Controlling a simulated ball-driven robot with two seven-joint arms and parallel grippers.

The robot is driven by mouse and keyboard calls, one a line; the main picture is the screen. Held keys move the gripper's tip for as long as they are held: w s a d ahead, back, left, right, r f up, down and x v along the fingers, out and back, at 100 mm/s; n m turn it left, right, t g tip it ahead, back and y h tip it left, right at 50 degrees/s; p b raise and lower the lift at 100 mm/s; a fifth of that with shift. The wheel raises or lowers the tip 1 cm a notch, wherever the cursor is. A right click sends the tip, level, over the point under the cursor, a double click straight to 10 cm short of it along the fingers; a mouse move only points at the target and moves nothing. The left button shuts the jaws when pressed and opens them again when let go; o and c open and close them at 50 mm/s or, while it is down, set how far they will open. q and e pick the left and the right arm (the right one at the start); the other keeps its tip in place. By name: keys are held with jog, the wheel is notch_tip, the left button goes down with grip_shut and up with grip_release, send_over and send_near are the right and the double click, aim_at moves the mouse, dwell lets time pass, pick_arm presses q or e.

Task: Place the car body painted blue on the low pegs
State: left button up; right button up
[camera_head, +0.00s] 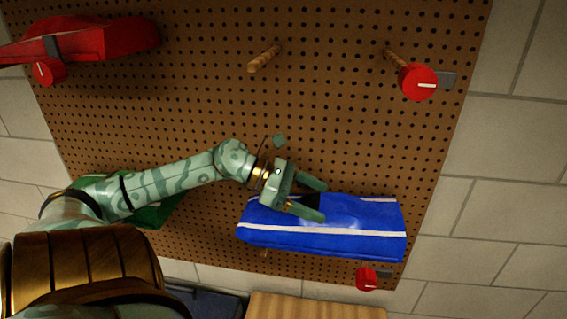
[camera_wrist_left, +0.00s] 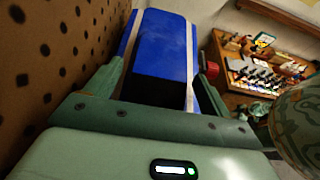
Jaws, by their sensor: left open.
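The blue car body (camera_head: 345,243), with white stripes, is at the lower right of the pegboard in the head view. It lies lengthwise, slightly tilted in the picture, just above a low wooden peg (camera_head: 264,253) and a low red-ended peg (camera_head: 367,278). I cannot tell for sure whether it rests on both. My left gripper (camera_head: 318,203) is open, with its fingers over the upper left part of the body. In the left wrist view the blue body (camera_wrist_left: 165,45) extends away between and beyond the spread fingers. My right gripper is not in view.
The pegboard (camera_head: 200,110) has an empty upper wooden peg (camera_head: 264,59) and an upper red-ended peg (camera_head: 418,83). A red car body (camera_head: 100,40) hangs at upper left, and a green one (camera_head: 155,214) is partly behind my arm. A wooden surface (camera_head: 310,306) lies below.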

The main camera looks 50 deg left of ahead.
pick_arm(q)
jog(key=b+v, duration=0.2)
jog(key=v, duration=0.7)
jog(key=shift+s+a+f, duration=0.1)
jog(key=shift+s+f, duration=0.05)
jog(key=shift+s+a, duration=0.15)
dwell(0.7)
